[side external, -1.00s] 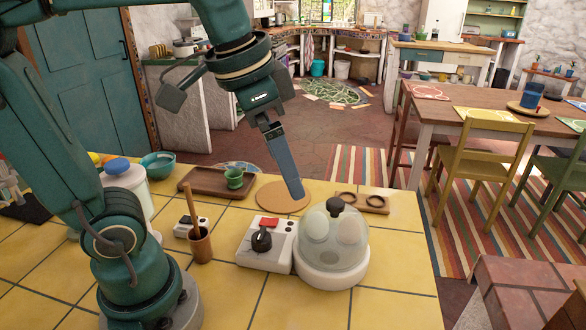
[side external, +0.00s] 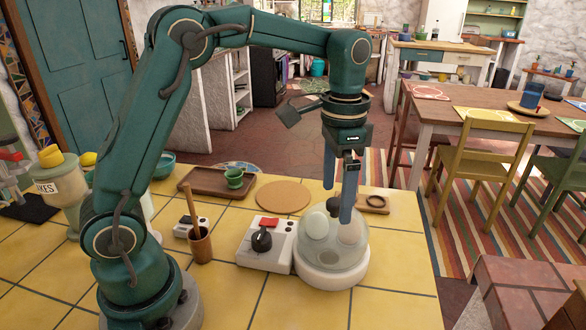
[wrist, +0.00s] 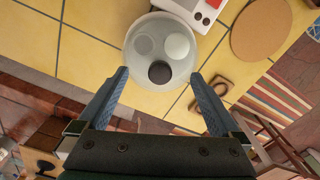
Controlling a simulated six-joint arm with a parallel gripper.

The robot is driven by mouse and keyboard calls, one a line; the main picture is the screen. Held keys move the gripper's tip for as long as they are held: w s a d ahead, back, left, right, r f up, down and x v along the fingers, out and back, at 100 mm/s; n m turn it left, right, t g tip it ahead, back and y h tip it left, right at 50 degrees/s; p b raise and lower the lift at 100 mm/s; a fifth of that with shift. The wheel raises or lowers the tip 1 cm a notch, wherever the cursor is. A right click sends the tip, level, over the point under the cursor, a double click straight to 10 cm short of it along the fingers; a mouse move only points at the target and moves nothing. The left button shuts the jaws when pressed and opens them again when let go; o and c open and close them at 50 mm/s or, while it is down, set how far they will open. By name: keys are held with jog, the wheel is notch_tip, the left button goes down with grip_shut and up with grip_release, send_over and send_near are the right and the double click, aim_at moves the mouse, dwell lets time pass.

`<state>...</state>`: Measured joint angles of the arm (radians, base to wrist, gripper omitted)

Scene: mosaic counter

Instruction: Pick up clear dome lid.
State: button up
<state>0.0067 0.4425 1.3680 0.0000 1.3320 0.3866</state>
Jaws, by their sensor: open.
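The clear dome lid (side external: 325,247) sits on the round white base of the egg cooker (side external: 325,279), with pale egg shapes showing through it. Its dark knob (wrist: 159,72) is on top and shows between my fingers in the wrist view. My gripper (side external: 340,202) is open, pointing down above the dome. In the side view one finger overlaps the knob and partly hides it. In the wrist view the fingers are spread on both sides of the lower part of the dome, and nothing is held.
A white control box (side external: 264,249) with a black dial adjoins the base on the left. A round cork mat (side external: 283,197) and a wooden holder with rings (side external: 374,204) lie behind. A wooden tray (side external: 205,182) with a green cup stands farther back left. The front tiles are clear.

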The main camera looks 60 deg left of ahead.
aim_at(333, 224)
jog(key=shift+f, duration=1.3)
grip_shut()
jog(key=shift+s+f, duration=0.1)
jog(key=shift+s, duration=0.05)
dwell(0.3)
